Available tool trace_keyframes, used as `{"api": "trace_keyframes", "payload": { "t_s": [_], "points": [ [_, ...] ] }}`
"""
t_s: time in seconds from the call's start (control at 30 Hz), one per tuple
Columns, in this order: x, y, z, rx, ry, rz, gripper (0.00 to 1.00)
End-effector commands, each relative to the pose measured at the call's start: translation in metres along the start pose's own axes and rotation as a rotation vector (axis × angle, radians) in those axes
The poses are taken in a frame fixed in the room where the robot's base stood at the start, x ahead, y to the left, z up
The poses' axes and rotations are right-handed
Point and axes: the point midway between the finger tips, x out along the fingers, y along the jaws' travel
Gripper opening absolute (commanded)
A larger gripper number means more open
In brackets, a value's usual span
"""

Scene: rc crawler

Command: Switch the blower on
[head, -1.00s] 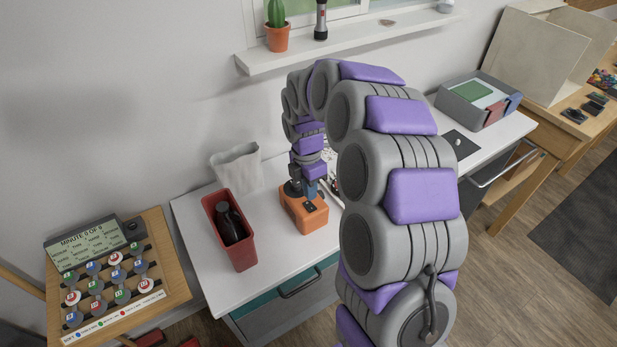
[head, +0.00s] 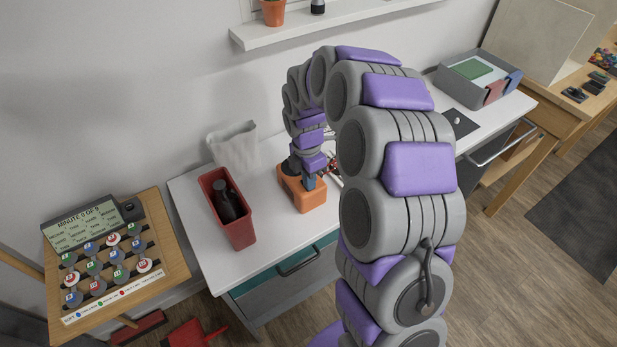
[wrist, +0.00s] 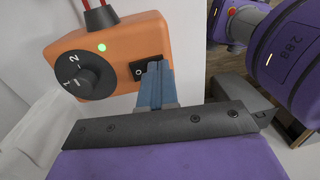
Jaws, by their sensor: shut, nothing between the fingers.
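The orange blower box (head: 303,198) stands on the white desk; it fills the top of the wrist view (wrist: 115,50). It has a dark dial (wrist: 82,82) marked with numbers, a lit green light (wrist: 101,48) and a black rocker switch (wrist: 148,68) marked O. My gripper (wrist: 156,66) is shut and empty, its blue-grey fingers at the rocker switch. The fingertips look in contact with it and cover part of it; I cannot tell for certain. In the head view, my gripper (head: 312,184) is over the box's right part.
A red bin (head: 238,232) with a dark bottle-like object stands left of the box. A pale bag-like container (head: 234,148) is behind it. A wooden board with several numbered knobs (head: 112,255) is at far left. A grey tray (head: 480,80) is at back right.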

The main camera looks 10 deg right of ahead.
Motion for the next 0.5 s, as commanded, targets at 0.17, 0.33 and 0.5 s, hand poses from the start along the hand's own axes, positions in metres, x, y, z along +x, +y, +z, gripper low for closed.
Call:
{"api": "trace_keyframes", "payload": {
  "t_s": [0.17, 0.33, 0.5],
  "points": [
    [0.001, 0.001, 0.0, 0.0, 0.0, -0.001, 0.0],
    [-0.001, 0.006, 0.0, 0.0, 0.0, -0.001, 0.0],
    [-0.005, 0.013, 0.001, 0.0, 0.0, 0.001, 0.0]
  ]
}}
